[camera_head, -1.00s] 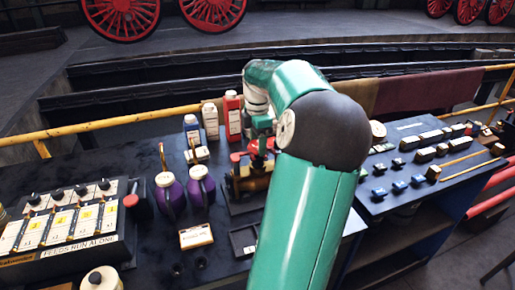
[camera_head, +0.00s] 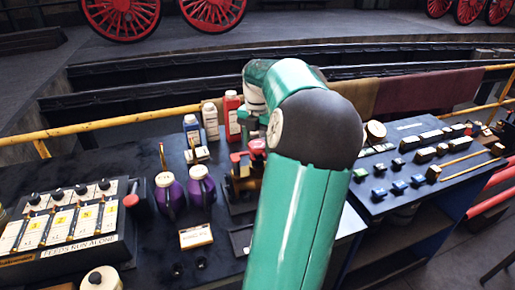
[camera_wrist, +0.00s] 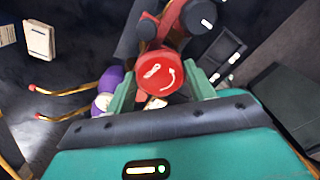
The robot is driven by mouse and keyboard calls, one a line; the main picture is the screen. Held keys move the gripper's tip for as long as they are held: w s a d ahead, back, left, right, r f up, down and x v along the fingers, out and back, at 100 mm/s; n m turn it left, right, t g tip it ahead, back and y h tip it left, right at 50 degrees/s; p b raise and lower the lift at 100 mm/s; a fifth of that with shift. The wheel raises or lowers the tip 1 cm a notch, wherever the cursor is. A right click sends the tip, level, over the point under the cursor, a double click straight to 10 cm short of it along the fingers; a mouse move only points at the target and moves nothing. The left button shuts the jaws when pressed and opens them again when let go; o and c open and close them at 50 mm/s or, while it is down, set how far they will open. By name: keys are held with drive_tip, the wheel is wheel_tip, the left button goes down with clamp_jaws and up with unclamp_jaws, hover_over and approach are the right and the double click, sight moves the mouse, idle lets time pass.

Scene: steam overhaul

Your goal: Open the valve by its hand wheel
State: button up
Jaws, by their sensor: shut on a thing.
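A round red hand wheel (camera_wrist: 152,80) with a white curved arrow shows in the wrist view, face toward the camera. My gripper (camera_wrist: 161,88) has a green finger on each side of it and is shut on the wheel. In the head view, the brass valve body (camera_head: 236,182) with red parts stands on the dark bench, left of my arm. My arm hides its right side and most of the gripper. A second, dark-capped red part (camera_wrist: 200,18) is beside the wheel in the wrist view.
Purple jugs (camera_head: 202,188) stand left of the valve, with a red bottle (camera_head: 232,118) behind it. A labelled box (camera_head: 195,235) lies in front. A control box (camera_head: 65,220) is at left. A yellow rail (camera_head: 110,122) runs behind the bench.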

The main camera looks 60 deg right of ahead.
sight(258, 144)
drive_tip(key=shift+n, duration=0.3)
drive_tip(key=n, duration=0.3)
drive_tip(key=shift+n, duration=0.9)
drive_tip(key=shift+c, duration=0.9)
drive_tip(key=o, duration=1.3)
drive_tip(key=shift+c, duration=1.2)
drive_tip(key=shift+r, duration=3.05)
